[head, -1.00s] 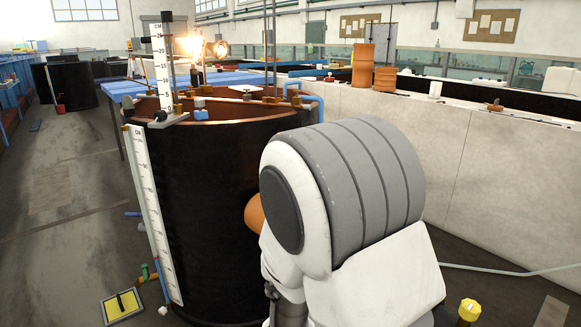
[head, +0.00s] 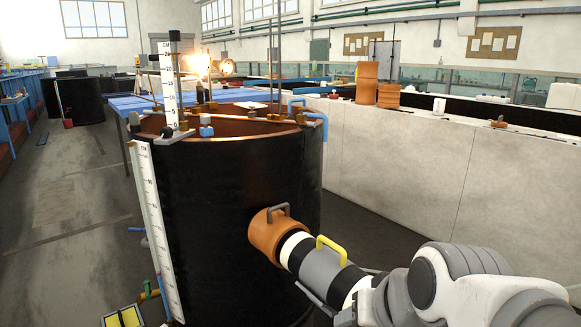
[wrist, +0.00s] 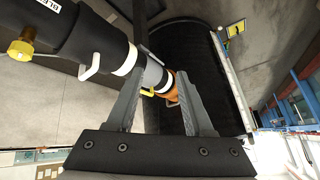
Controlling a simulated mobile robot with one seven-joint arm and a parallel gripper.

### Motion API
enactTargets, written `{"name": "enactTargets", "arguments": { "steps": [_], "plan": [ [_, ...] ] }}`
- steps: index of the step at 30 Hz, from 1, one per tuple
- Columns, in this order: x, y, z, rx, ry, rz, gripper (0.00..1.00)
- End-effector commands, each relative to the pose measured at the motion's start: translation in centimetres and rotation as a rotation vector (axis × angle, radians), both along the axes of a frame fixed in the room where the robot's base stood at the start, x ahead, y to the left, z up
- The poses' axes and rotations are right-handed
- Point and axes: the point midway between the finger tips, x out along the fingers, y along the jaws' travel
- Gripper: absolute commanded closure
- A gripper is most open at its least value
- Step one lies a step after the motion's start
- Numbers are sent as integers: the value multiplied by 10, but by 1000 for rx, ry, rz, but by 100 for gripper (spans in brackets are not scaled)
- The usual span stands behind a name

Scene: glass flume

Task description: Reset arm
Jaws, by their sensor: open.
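My gripper (wrist: 162,72) shows in the wrist view with its two grey fingers apart and nothing held between them. Beyond the fingers is a pipe joint with an orange collar (wrist: 172,92) and a grey section with a yellow handle (wrist: 149,92). I cannot tell how far the fingers are from it. In the head view my white and grey arm is at the lower right, and its gripper cannot be made out there. The orange collar (head: 268,238) sits on the side of the black tank (head: 225,190), with the grey section (head: 320,268) leading toward my arm.
A black labelled pipe (wrist: 95,40) with a yellow knob (wrist: 20,50) lies at the upper left of the wrist view. A long pale wall (head: 420,165) runs along the right. Open floor (head: 75,200) lies left of the tank.

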Motion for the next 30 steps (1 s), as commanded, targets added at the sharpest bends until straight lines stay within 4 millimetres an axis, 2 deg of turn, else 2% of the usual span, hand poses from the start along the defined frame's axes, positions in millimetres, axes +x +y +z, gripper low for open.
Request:
{"name": "enactTargets", "arguments": {
  "steps": [6,7,14,24,30],
  "plan": [
    [-62,-43,13,-189,95,11,48],
    [-59,-41,27,-182,96,15,48],
    [-58,-40,77,-177,97,16,48],
    [-58,-39,164,-174,97,17,48],
    [-57,-39,192,-174,97,17,48]
  ]
}}
